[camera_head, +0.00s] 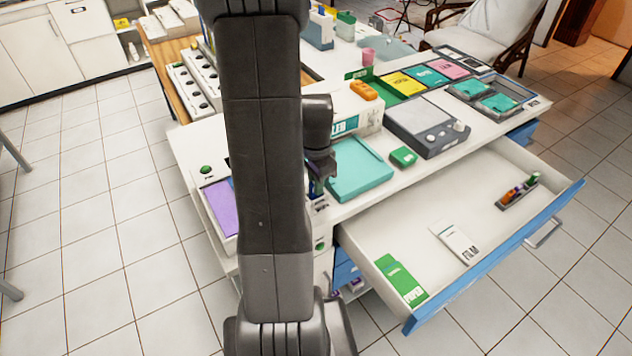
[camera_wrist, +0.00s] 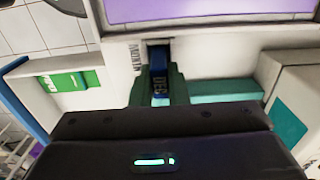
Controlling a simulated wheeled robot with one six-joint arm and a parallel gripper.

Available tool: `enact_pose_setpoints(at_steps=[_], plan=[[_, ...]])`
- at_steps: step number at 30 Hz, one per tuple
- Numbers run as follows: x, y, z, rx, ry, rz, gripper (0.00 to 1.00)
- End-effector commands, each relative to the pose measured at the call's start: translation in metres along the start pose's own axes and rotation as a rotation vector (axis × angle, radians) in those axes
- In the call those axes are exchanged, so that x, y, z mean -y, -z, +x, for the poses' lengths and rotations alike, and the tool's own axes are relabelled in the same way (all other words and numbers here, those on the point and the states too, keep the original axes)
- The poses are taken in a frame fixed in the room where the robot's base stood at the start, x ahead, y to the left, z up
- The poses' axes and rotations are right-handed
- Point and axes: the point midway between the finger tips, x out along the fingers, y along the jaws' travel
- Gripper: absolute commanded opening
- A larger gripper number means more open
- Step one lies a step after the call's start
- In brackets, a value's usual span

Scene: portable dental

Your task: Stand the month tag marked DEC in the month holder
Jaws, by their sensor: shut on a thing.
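My gripper (camera_wrist: 160,88) is shut on a small dark blue tag (camera_wrist: 159,62) with white lettering that seems to read DEC. Its green fingertips sit on either side of the tag in the wrist view. The tag's far end meets a small dark slot-like piece (camera_wrist: 159,42) beside printed lettering on the white top, probably the month holder. I cannot tell whether the tag is inside it or just above it. In the head view my gripper (camera_head: 317,187) is low over the front edge of the white counter, left of a teal tray, and the tag is hidden.
A teal tray (camera_head: 388,168) and a purple panel (camera_head: 221,206) flank my gripper. A drawer (camera_head: 458,222) stands open at the right, holding a green box (camera_head: 402,280), a white pack (camera_head: 457,243) and a small rack (camera_head: 517,193) of coloured pieces. A green block (camera_head: 404,157) lies near the counter edge.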

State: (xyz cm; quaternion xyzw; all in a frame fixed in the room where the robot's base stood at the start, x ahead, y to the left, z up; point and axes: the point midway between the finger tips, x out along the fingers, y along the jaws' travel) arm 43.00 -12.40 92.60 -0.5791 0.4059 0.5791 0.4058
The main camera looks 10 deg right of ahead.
Motion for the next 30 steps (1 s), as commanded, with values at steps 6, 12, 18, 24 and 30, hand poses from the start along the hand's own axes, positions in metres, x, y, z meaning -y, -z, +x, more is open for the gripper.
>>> enact_pose_setpoints(at_steps=[6,12,18,24,30], plan=[[0.0001,0.0000,-0.0001,0.000,0.000,0.000,0.00],[0.0001,0.0000,0.0010,0.000,0.000,0.000,0.00],[0.0001,0.0000,0.0042,0.000,0.000,0.000,0.00],[0.0000,0.0000,0.0039,0.000,0.000,0.000,0.00],[0.0000,0.0000,0.0039,0.000,0.000,0.000,0.24]])
